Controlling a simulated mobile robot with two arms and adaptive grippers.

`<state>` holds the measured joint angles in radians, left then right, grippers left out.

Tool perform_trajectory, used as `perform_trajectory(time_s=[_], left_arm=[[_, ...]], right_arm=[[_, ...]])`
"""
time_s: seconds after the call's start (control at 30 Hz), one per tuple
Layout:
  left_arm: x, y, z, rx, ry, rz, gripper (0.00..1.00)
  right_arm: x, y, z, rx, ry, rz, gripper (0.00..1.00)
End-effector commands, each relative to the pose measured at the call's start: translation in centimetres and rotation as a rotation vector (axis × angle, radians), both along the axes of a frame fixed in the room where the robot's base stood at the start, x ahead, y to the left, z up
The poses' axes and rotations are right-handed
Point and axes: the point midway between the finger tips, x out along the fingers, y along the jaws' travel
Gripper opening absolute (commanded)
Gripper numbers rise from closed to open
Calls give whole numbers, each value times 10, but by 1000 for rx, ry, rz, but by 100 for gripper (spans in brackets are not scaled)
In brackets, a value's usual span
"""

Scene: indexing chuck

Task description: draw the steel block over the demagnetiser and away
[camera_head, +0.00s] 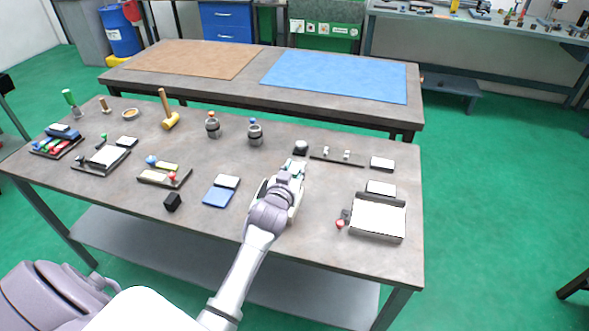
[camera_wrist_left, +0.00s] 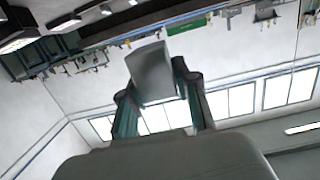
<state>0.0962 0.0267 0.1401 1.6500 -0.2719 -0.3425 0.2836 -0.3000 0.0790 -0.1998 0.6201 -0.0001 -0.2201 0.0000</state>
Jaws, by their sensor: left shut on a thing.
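A grey steel block (camera_wrist_left: 150,72) sits between the two fingers of my left gripper (camera_wrist_left: 160,88) in the left wrist view. The gripper is shut on it. In the head view my left gripper (camera_head: 293,169) is low over the middle right of the near table, and the block is hard to make out there. The white-topped box (camera_head: 377,219) with a red knob, at the table's right end, looks like the demagnetiser, though I cannot be sure. The gripper is to its left, clearly apart from it. My right gripper is not in view.
A small dark piece (camera_head: 300,147) stands just beyond the gripper, with a dark rail (camera_head: 335,160) to its right. A blue pad (camera_head: 219,196) and a black cube (camera_head: 172,201) lie to the left. The table between gripper and box is mostly bare.

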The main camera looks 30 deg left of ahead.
Motion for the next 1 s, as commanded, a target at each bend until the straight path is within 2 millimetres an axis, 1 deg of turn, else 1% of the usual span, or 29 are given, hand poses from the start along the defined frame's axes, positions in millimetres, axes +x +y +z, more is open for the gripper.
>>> perform_trajectory(time_s=[0.03, 0.5, 1.0], left_arm=[[1, 0, 13, 0, -5, 0, 0], [1, 0, 56, 0, -5, 0, 0], [1, 0, 56, 1, -5, 0, 0]], right_arm=[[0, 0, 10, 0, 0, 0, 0], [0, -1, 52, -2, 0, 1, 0], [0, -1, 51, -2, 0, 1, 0]])
